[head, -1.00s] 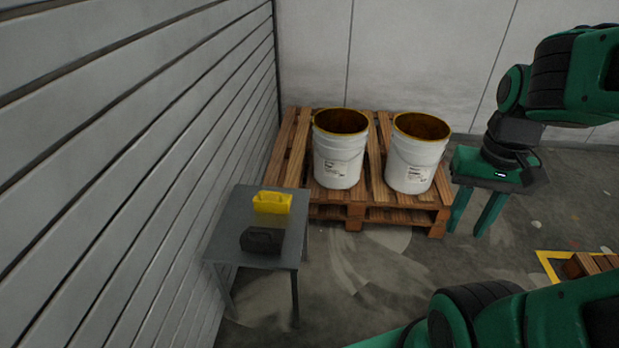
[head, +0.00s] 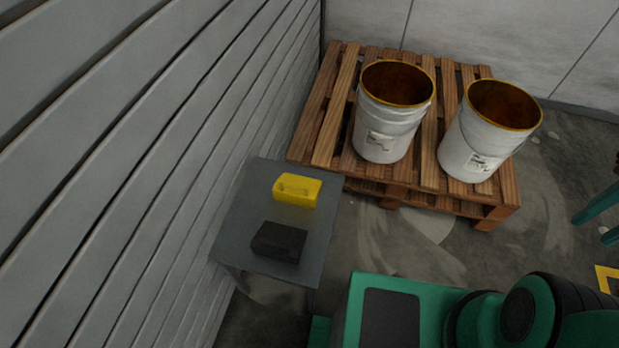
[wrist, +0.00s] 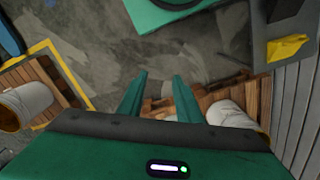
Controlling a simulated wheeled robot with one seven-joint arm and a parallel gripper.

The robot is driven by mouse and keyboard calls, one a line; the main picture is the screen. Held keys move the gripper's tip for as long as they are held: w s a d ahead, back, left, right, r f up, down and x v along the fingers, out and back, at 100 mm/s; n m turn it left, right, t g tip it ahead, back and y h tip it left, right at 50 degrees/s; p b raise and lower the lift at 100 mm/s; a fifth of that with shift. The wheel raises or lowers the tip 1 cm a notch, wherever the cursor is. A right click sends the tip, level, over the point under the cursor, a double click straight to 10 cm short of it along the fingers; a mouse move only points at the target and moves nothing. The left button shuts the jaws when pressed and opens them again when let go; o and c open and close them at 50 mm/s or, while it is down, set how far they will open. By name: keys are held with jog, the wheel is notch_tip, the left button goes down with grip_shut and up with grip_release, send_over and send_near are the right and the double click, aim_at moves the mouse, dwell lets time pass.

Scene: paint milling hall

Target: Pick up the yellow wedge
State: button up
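The yellow wedge (head: 297,189) lies on a small grey table (head: 240,215) beside the slatted wall, toward the table's far side. It also shows in the wrist view at the upper right (wrist: 287,47). My gripper (wrist: 160,80) shows two green fingers spread apart with nothing between them, above the floor and well away from the wedge. In the head view only part of the fingers (head: 598,226) shows at the right edge.
A black block (head: 279,242) lies on the same table, nearer than the wedge. A wooden pallet (head: 330,120) with two white buckets (head: 385,135) (head: 475,150) stands behind and right of the table. The slatted wall (head: 120,170) closes the left side.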

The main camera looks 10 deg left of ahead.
jog(key=w+a+f+y, duration=0.3)
jog(key=w+a+f, duration=1.4)
jog(key=w, duration=0.2)
jog(key=m+y, duration=1)
jog(key=m, duration=0.1)
send_near(289, 185)
jog(key=f, duration=0.2)
jog(key=shift+w+a+f+m+t, duration=0.1)
jog(key=shift+a+m+t, duration=0.25)
jog(key=shift+a, duration=0.15)
jog(key=shift+w+a+f+m+t, duration=0.1)
jog(key=shift+a+m+t, duration=0.2)
jog(key=shift+a, duration=0.2)
jog(key=x, duration=1)
jog(key=shift+s+a+r, duration=0.15)
jog(key=shift+s+r, duration=0.1)
